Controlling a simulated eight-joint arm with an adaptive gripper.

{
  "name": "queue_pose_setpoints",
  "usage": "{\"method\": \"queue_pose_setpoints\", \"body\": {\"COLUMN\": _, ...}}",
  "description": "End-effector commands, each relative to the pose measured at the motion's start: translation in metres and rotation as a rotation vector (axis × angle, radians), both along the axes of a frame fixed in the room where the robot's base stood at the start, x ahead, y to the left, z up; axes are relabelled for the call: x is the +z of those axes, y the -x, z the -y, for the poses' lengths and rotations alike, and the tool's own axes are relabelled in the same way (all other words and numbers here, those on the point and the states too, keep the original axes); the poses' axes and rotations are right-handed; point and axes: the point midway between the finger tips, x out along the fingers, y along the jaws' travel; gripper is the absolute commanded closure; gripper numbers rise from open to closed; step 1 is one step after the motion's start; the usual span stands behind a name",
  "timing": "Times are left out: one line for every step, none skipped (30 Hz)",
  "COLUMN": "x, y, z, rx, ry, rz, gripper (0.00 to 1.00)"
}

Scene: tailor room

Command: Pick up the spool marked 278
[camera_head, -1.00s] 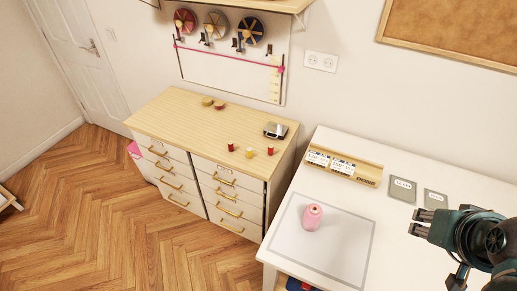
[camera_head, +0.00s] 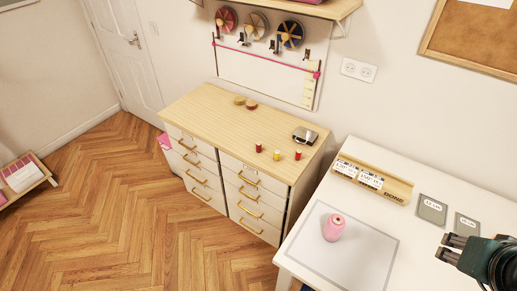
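A pink cone-shaped spool (camera_head: 333,229) stands upright on a pale grey-edged mat (camera_head: 355,270) on the white table. Two small red spools (camera_head: 259,147) (camera_head: 298,155) and a yellow spool (camera_head: 277,155) stand on the wooden dresser top. No number is readable on any spool from here. My gripper (camera_head: 450,248) is at the right edge, above the white table and to the right of the pink spool. Its two fingers look apart, with nothing visible between them. Much of my arm is out of frame.
A wooden rack marked DONE (camera_head: 397,192) with white number cards stands at the back of the white table (camera_head: 440,190). Two grey cards (camera_head: 432,209) (camera_head: 466,224) lie beside it. A small scale (camera_head: 305,135) sits on the dresser (camera_head: 210,108).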

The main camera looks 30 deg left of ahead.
Motion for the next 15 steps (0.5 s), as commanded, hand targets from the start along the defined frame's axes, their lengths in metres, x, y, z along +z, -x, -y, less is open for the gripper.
{"method": "queue_pose_setpoints", "body": {"x": 0.0, "y": 0.0, "z": 0.0, "rx": 0.0, "ry": 0.0, "rz": 0.0, "gripper": 0.69}}
{"method": "queue_pose_setpoints", "body": {"x": 0.0, "y": 0.0, "z": 0.0, "rx": 0.0, "ry": 0.0, "rz": 0.0, "gripper": 0.68}}
{"method": "queue_pose_setpoints", "body": {"x": 0.0, "y": 0.0, "z": 0.0, "rx": 0.0, "ry": 0.0, "rz": 0.0, "gripper": 0.68}}
{"method": "queue_pose_setpoints", "body": {"x": 0.0, "y": 0.0, "z": 0.0, "rx": 0.0, "ry": 0.0, "rz": 0.0, "gripper": 0.68}}
{"method": "queue_pose_setpoints", "body": {"x": 0.0, "y": 0.0, "z": 0.0, "rx": 0.0, "ry": 0.0, "rz": 0.0, "gripper": 0.68}}
{"method": "queue_pose_setpoints", "body": {"x": 0.0, "y": 0.0, "z": 0.0, "rx": 0.0, "ry": 0.0, "rz": 0.0, "gripper": 0.68}}
{"method": "queue_pose_setpoints", "body": {"x": 0.0, "y": 0.0, "z": 0.0, "rx": 0.0, "ry": 0.0, "rz": 0.0, "gripper": 0.68}}
{"method": "queue_pose_setpoints", "body": {"x": 0.0, "y": 0.0, "z": 0.0, "rx": 0.0, "ry": 0.0, "rz": 0.0, "gripper": 0.68}}
{"method": "queue_pose_setpoints", "body": {"x": 0.0, "y": 0.0, "z": 0.0, "rx": 0.0, "ry": 0.0, "rz": 0.0, "gripper": 0.68}}
{"method": "queue_pose_setpoints", "body": {"x": 0.0001, "y": -0.0001, "z": -0.0001, "rx": 0.0, "ry": 0.0, "rz": 0.0, "gripper": 0.68}}
{"method": "queue_pose_setpoints", "body": {"x": 0.0002, "y": -0.0003, "z": -0.0003, "rx": 0.001, "ry": 0.001, "rz": 0.0, "gripper": 0.68}}
{"method": "queue_pose_setpoints", "body": {"x": 0.0006, "y": -0.0009, "z": -0.0006, "rx": 0.002, "ry": 0.0, "rz": -0.001, "gripper": 0.68}}
{"method": "queue_pose_setpoints", "body": {"x": 0.0011, "y": -0.0014, "z": -0.001, "rx": 0.004, "ry": 0.0, "rz": -0.002, "gripper": 0.68}}
{"method": "queue_pose_setpoints", "body": {"x": 0.0017, "y": -0.0022, "z": -0.0016, "rx": 0.005, "ry": 0.001, "rz": -0.002, "gripper": 0.68}}
{"method": "queue_pose_setpoints", "body": {"x": 0.0028, "y": -0.0037, "z": -0.0026, "rx": 0.01, "ry": 0.002, "rz": -0.004, "gripper": 0.68}}
